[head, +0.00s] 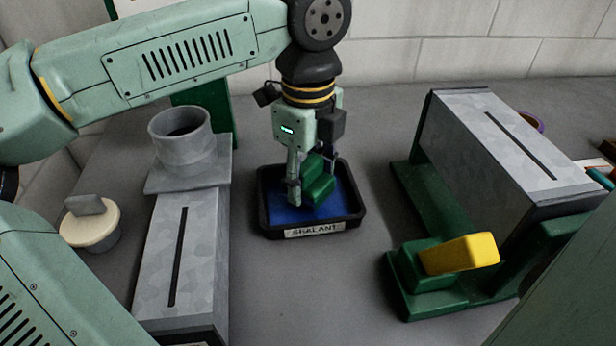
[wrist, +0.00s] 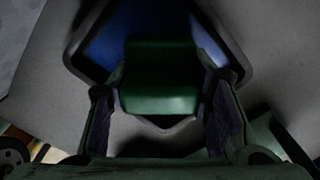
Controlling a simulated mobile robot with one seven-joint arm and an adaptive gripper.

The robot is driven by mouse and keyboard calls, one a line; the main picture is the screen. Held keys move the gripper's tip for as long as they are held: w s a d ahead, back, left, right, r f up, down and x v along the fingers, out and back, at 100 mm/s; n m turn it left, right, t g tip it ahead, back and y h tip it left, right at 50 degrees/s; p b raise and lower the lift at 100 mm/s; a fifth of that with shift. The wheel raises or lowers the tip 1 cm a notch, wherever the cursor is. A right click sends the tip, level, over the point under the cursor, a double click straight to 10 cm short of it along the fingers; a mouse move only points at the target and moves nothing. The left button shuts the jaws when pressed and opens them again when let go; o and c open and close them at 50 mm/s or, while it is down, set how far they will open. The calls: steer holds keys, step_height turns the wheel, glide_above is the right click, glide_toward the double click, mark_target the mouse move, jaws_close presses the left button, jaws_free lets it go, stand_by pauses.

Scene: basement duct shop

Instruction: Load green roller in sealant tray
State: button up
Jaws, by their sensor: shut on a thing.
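The sealant tray (head: 312,229) is a black-rimmed tray with a blue inside and a label on its front. It stands on the grey bench in the middle of the head view, and its rim also shows in the wrist view (wrist: 232,52). My gripper (head: 306,185) points down into the tray, shut on a green block-like piece, the green roller (head: 320,188). In the wrist view the green roller (wrist: 160,75) sits between both fingers, over the blue inside. I cannot tell whether its underside touches the tray floor.
A grey metal duct (head: 185,255) with a round collar (head: 181,135) stands left of the tray. A cream-lidded pot (head: 90,222) is farther left. A larger duct box (head: 500,140) on a green stand is at right, with a yellow block (head: 459,253) in front. Bench between is clear.

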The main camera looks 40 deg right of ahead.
mark_target(308, 164)
steer(key=shift+r+p, duration=1.45)
steer(key=shift+r, duration=1.25)
steer(key=shift+s+f, duration=0.1)
steer(key=shift+f, duration=0.05)
